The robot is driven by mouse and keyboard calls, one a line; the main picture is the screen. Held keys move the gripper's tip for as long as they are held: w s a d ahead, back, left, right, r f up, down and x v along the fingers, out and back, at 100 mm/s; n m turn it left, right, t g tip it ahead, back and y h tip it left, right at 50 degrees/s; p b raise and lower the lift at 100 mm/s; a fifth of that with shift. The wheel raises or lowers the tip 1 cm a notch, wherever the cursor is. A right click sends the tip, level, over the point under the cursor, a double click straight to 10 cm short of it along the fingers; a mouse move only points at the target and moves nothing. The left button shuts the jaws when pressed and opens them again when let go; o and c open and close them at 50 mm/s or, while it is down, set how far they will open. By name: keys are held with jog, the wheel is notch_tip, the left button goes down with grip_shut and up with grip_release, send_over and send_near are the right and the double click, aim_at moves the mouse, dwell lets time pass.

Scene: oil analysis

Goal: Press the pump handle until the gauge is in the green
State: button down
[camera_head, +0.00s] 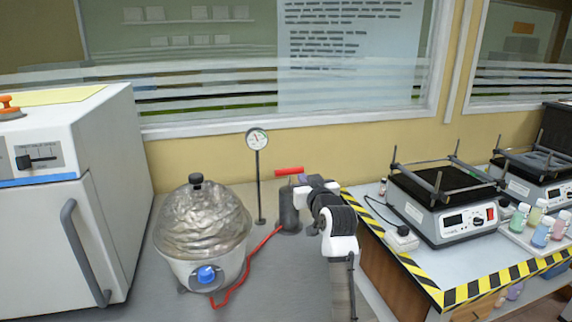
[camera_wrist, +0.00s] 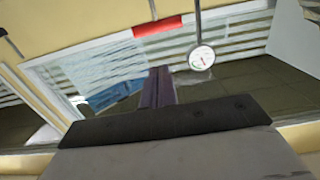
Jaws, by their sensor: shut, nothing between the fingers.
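The pump is a dark cylinder (camera_head: 289,212) on the grey bench, with a red bar handle (camera_head: 289,170) raised above it. The handle also shows at the top of the wrist view (camera_wrist: 157,27). The round white gauge (camera_head: 257,140) stands on a thin post left of the pump; in the wrist view the gauge (camera_wrist: 202,58) appears upside down. Green shows on its dial, but the needle reading is too small to tell. My gripper (camera_wrist: 160,72) is shut and empty, its dark fingers apart from the handle in the picture. In the head view its fingertips are not clear.
A silver-domed vessel (camera_head: 203,225) with a blue knob stands left of the pump, joined to it by a red hose (camera_head: 250,258). A white cabinet (camera_head: 60,190) is at left. A striped-edge table (camera_head: 425,262) with shakers and bottles is at right. The window wall is behind.

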jog(key=shift+s+a+r+b, duration=0.1)
jog(key=shift+a+r+b, duration=0.05)
jog(key=shift+r+b, duration=1.5)
jog(key=p, duration=0.4)
send_over(289, 171)
jog(key=v, duration=0.3)
jog(key=shift+w+f+p, duration=0.2)
jog(key=shift+f, duration=0.95)
jog(key=shift+w+f+p, duration=0.15)
jog(key=shift+w+f, duration=0.05)
jog(key=shift+f, duration=1)
